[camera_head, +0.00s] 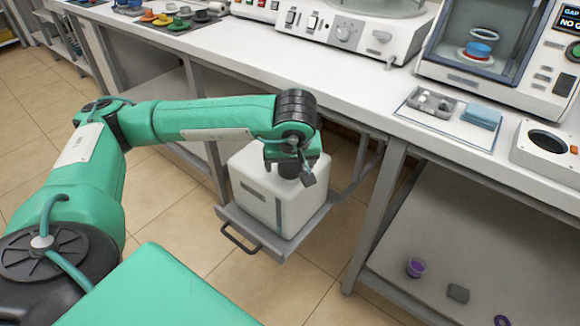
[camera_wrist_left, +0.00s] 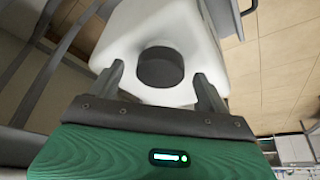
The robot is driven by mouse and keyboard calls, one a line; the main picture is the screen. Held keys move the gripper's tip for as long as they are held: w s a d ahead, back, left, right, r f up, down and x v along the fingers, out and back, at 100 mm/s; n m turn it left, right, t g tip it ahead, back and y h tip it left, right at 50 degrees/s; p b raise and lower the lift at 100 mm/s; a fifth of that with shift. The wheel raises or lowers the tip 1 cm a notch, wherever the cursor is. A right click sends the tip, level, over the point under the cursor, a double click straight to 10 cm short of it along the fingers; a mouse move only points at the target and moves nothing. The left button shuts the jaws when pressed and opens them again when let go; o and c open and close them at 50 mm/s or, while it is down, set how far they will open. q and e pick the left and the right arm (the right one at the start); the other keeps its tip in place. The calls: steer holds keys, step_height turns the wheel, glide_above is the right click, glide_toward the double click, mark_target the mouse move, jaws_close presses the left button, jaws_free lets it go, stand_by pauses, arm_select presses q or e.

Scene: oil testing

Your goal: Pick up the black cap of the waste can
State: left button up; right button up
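The waste can (camera_head: 266,200) is a white, boxy container on a grey pull-out tray (camera_head: 291,244) below the bench. Its black cap (camera_wrist_left: 160,67) is round and sits on top of the can, whose white body (camera_wrist_left: 190,27) fills the upper part of the left wrist view. My left gripper (camera_wrist_left: 158,73) is open, with one finger on each side of the cap and visible gaps between fingers and cap. In the head view my left gripper (camera_head: 289,170) is over the can's top and mostly hides the cap. My right gripper is not in view.
The white bench (camera_head: 240,50) runs behind the can, with instruments and a small tray (camera_head: 432,103) on it. A bench leg (camera_head: 377,215) stands right of the can. A lower shelf (camera_head: 455,245) holds a purple cup (camera_head: 415,267). The floor in front is clear.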

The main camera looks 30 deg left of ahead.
arm_select(q)
steer(key=c, duration=0.9)
steer(key=shift+c, duration=0.2)
